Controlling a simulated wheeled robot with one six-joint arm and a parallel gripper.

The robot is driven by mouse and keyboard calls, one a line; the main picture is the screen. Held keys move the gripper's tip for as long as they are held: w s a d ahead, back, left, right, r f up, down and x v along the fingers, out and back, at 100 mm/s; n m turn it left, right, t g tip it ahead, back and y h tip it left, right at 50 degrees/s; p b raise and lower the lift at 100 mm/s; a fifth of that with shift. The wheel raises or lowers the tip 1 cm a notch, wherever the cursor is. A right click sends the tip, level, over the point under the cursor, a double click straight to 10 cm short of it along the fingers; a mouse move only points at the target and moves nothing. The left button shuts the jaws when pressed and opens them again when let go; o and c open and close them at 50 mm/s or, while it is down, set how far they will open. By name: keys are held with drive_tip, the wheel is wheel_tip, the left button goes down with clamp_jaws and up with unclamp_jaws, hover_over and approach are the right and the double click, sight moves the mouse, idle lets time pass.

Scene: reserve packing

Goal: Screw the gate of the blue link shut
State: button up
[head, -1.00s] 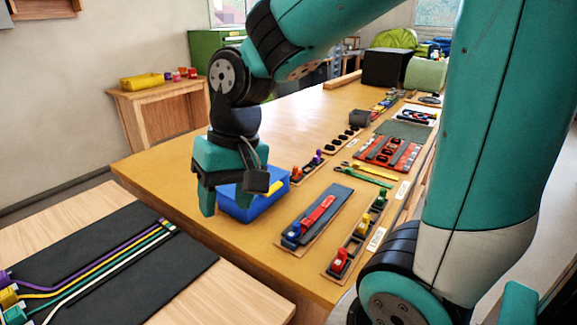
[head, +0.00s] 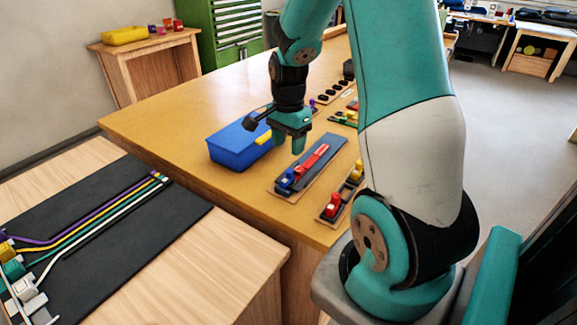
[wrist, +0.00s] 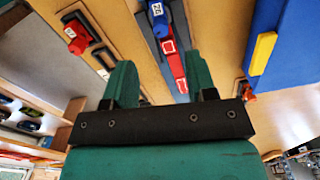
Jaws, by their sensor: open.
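A small blue piece (head: 285,181), likely the blue link, sits at the near end of a dark grey board (head: 323,166), in line with a long red piece (head: 313,160). My gripper (head: 288,146) is open and empty, near the board's far left side and apart from the blue piece. The wrist view shows its two fingers (wrist: 157,78) spread.
A blue box (head: 232,150) with a yellow part stands left of the board. A tray with a red piece (head: 333,206) and a yellow piece lies to the right. The table's left part (head: 165,115) is clear. A black mat with coloured cables (head: 95,235) lies on the nearer table.

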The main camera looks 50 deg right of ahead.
sight(288, 171)
wheel_tip(288, 171, down, 9)
drive_tip(key=shift+r+p, duration=0.2)
drive_tip(key=shift+p, duration=0.15)
clamp_jaws()
drive_tip(key=m, duration=0.4)
drive_tip(key=shift+w+m, duration=0.1)
drive_tip(key=shift+m, duration=0.2)
unclamp_jaws()
wheel_tip(288, 171, up, 17)
drive_tip(key=shift+r+b, duration=0.2)
drive_tip(key=shift+b, duration=0.25)
